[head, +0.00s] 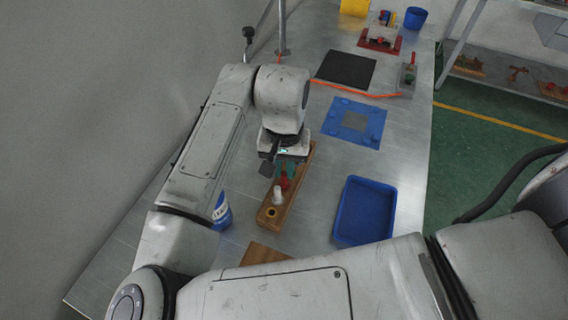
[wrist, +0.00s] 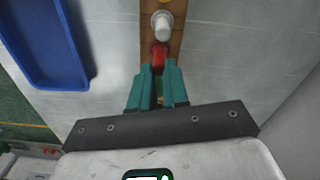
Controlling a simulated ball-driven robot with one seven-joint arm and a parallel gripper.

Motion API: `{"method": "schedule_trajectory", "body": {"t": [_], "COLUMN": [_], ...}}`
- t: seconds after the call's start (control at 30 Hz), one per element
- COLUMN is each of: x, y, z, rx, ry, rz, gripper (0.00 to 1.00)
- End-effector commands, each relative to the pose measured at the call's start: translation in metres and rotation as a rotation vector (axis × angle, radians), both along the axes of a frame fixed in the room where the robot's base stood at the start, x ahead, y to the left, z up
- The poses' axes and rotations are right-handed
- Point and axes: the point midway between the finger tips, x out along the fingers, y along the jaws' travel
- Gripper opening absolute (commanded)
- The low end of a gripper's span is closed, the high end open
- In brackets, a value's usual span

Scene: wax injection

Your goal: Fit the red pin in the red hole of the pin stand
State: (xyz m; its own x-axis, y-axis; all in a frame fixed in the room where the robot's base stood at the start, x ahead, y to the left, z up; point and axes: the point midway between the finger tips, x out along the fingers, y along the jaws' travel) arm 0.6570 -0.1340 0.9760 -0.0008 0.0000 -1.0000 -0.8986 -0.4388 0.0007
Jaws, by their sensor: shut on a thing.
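The wooden pin stand (head: 264,219) runs lengthwise along the metal table under my gripper. My gripper (head: 286,174) is over the stand with its teal fingers shut on the red pin (head: 284,183). In the wrist view the fingertips (wrist: 158,70) close around the red pin (wrist: 159,54), whose rounded red end shows ahead of them. A white pin (head: 278,195) stands upright in the stand beside the red pin. An empty ringed hole (head: 270,212) is at the stand's near end. The red hole is hidden, and I cannot tell whether the red pin sits in it.
A blue tray (head: 340,236) lies right of the stand. A blue-and-white container (head: 221,213) stands to its left, and a wooden board (head: 263,254) lies nearer. A blue square frame (head: 372,108), a black mat (head: 345,84) and an orange cable (head: 358,92) lie farther back.

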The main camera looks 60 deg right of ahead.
Motion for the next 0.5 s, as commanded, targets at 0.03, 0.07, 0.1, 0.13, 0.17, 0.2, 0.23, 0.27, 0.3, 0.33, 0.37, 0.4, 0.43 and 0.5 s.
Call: {"method": "schedule_trajectory", "body": {"t": [0.03, 0.07, 0.1, 0.13, 0.17, 0.2, 0.23, 0.27, 0.3, 0.33, 0.37, 0.4, 0.43, 0.5], "x": [0.0, 0.0, 0.0, 0.0, 0.0, 0.0, 0.0001, 0.0001, 0.0001, 0.0001, 0.0001, 0.0001, 0.0001, 0.0001], "y": [0.0001, 0.0001, 0.0001, 0.0001, 0.0001, 0.0001, 0.0002, 0.0002, 0.0002, 0.0002, 0.0002, 0.0002, 0.0002, 0.0002], "z": [-0.002, -0.0027, -0.0036, -0.0042, -0.0049, -0.0057, -0.005, -0.0047, -0.0047, -0.0047, -0.0047, -0.0047, -0.0047, -0.0047], "rx": [0.0, 0.0, 0.0, 0.0, 0.0, 0.0, 0.0, 0.0, 0.0, 0.0, 0.0, 0.0, 0.0, 0.0], "ry": [0.0, 0.0, 0.0, 0.0, 0.0, 0.0, -0.001, -0.001, -0.001, -0.001, -0.001, -0.001, -0.001, -0.001], "rz": [0.0, 0.0, 0.0, 0.0, 0.0, 0.0, 0.0, 0.0, 0.0, 0.0, 0.0, 0.0, 0.0, 0.0], "gripper": [0.0, 0.0, 0.0, 0.0, 0.0, 0.0, 0.17, 0.2, 0.24, 0.27, 0.29, 0.33, 0.36, 0.43]}}
